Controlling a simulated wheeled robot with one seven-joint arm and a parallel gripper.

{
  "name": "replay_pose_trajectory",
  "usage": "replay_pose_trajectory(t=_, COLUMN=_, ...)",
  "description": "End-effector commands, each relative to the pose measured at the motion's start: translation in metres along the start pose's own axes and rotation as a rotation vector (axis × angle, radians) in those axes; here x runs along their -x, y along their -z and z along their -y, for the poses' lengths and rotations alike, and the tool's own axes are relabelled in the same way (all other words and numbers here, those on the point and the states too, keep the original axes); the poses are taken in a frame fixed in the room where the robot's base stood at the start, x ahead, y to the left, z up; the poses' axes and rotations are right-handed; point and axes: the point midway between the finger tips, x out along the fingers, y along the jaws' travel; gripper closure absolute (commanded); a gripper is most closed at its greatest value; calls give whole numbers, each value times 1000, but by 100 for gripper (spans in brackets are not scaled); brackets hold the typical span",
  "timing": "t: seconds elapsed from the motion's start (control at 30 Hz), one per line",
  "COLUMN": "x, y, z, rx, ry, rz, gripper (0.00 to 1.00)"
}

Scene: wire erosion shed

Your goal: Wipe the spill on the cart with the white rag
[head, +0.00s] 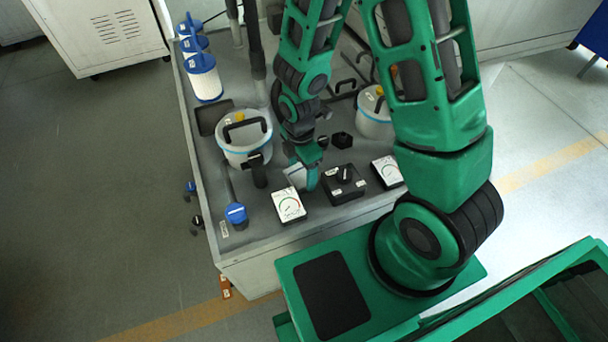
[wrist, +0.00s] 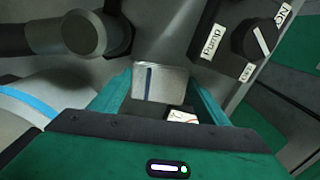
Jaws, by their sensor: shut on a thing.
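My gripper (head: 304,180) points down low over the grey top of the cart (head: 262,212), between two white dial gauges. In the wrist view, its two green fingers are shut on a whitish folded piece with a dark blue stripe, which looks like the white rag (wrist: 160,83). The rag (head: 295,175) also shows as a small pale patch at the fingertips in the head view. I cannot tell whether it touches the top. I cannot make out a spill in either view; my arm and gripper hide part of the surface.
Close around the gripper are a gauge (head: 288,205), a black knob box labelled Pump (head: 343,184) and another gauge (head: 387,171). A white lidded bucket (head: 243,139) stands behind left, another (head: 373,113) behind right. A blue-capped pipe (head: 236,214) stands near the front left corner.

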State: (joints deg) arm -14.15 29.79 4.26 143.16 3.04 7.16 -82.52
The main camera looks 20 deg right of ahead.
Motion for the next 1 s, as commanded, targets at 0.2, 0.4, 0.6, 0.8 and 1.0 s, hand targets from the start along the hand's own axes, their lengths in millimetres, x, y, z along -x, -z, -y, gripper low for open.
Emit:
replay_pose_trajectory(t=0.2, x=1, y=2, z=-11, rx=3, ry=-6, rz=-8, gripper=66)
replay_pose_trajectory(t=0.4, x=0, y=0, z=-21, rx=1, ry=-5, rz=-6, gripper=66)
replay_pose_trajectory(t=0.6, x=0, y=-5, z=-36, rx=-2, ry=-5, rz=-2, gripper=66)
replay_pose_trajectory(t=0.8, x=-1, y=-12, z=-49, rx=-8, ry=-6, rz=5, gripper=66)
replay_pose_trajectory(t=1.0, x=-1, y=-15, z=-53, rx=-12, ry=-8, rz=8, gripper=65)
